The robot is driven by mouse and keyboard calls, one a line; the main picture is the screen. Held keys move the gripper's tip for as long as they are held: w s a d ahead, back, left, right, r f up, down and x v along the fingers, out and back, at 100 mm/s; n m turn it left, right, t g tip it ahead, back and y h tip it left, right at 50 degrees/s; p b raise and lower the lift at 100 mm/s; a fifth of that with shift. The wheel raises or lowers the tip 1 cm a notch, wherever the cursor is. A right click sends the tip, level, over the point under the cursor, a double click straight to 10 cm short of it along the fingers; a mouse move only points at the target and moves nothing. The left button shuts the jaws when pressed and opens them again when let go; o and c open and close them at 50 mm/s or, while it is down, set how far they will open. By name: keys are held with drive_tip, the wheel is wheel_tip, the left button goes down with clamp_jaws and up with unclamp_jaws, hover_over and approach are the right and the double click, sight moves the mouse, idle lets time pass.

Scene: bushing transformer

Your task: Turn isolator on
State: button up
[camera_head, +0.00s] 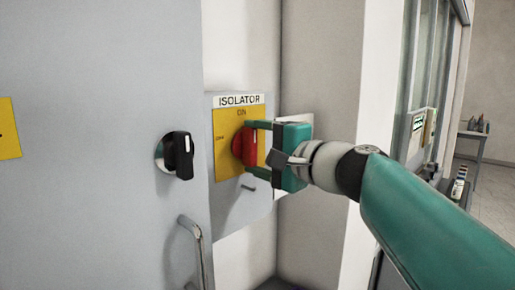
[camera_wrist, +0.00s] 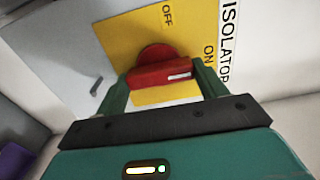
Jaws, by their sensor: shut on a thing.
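The isolator panel has a yellow plate (camera_head: 226,150) with ON at the top and OFF at the left, under an ISOLATOR label (camera_head: 238,100). Its red rotary handle (camera_head: 239,147) stands about upright. In the wrist view, which is turned sideways, the red handle (camera_wrist: 160,74) lies across between my fingers, its white-marked end towards the ON side. My gripper (camera_head: 254,148) has one finger above the handle and one below. It also shows in the wrist view (camera_wrist: 162,85), shut on the handle's two ends. Part of the handle is hidden by my gripper.
A black rotary switch (camera_head: 178,155) and a bar handle (camera_head: 192,250) are on the grey cabinet door to the left. A small dark lever (camera_head: 249,187) sits below the yellow plate. A wall edge stands to the right, with a table (camera_head: 475,136) beyond.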

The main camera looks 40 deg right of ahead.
drive_tip(key=o, duration=1)
drive_tip(key=shift+w, duration=0.1)
drive_tip(key=s, duration=1.4)
drive_tip(key=shift+d, duration=0.2)
drive_tip(key=shift+s, duration=0.1)
